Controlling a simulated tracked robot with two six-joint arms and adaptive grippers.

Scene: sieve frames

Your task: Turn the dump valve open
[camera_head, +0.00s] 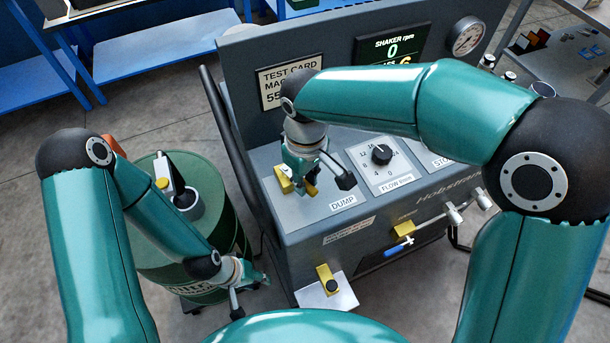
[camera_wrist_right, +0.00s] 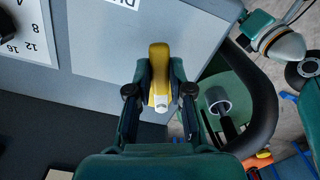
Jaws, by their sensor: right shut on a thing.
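The dump valve's yellow handle (camera_head: 283,181) is on the sloping grey panel, left of the label reading DUMP (camera_head: 343,201). My right gripper (camera_head: 303,184) is down over it. In the right wrist view the yellow handle (camera_wrist_right: 159,75) lies between the two fingers of the right gripper (camera_wrist_right: 159,92), which is shut on it. The gripper hides part of the handle in the head view. My left gripper (camera_head: 258,278) is low, beside the green drum and away from the valve; its fingers are too small to judge.
The grey console (camera_head: 290,235) carries a flow knob (camera_head: 381,154), a display reading 0 rpm (camera_head: 392,48) and a gauge (camera_head: 467,38). A blue-handled tap (camera_head: 396,248) is on its front. A green drum (camera_head: 225,205) stands left. A pale plate with a yellow block (camera_head: 327,278) sits low in front.

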